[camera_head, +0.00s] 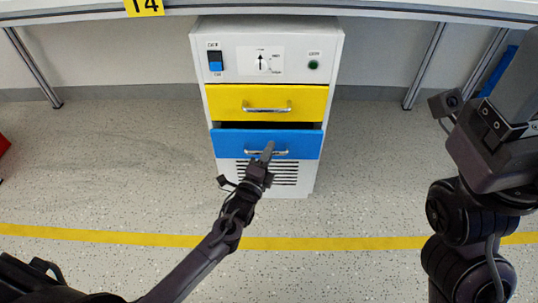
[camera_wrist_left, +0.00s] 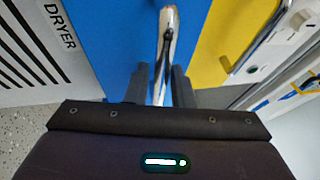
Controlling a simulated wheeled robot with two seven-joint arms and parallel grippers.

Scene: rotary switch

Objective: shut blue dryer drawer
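The dryer's blue drawer (camera_head: 231,142) sits below the yellow drawer in the white cabinet. A dark gap along its top edge shows it is pulled out a little. Its silver handle (camera_head: 283,152) runs across its front; the handle also shows in the left wrist view (camera_wrist_left: 165,40). My left gripper (camera_head: 267,150) is at this handle. In the left wrist view its fingers (camera_wrist_left: 161,88) lie close on both sides of the bar, narrowed on it. My right gripper (camera_head: 515,85) is raised at the right edge, away from the dryer; its fingers are not clear.
The yellow drawer (camera_head: 228,103) above looks closed. The top panel holds a blue switch (camera_head: 215,62), a rotary dial (camera_head: 262,62) and a green button (camera_head: 313,65). A white table edge (camera_head: 400,9) crosses the top. The floor (camera_head: 110,160) in front is clear, with a yellow line.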

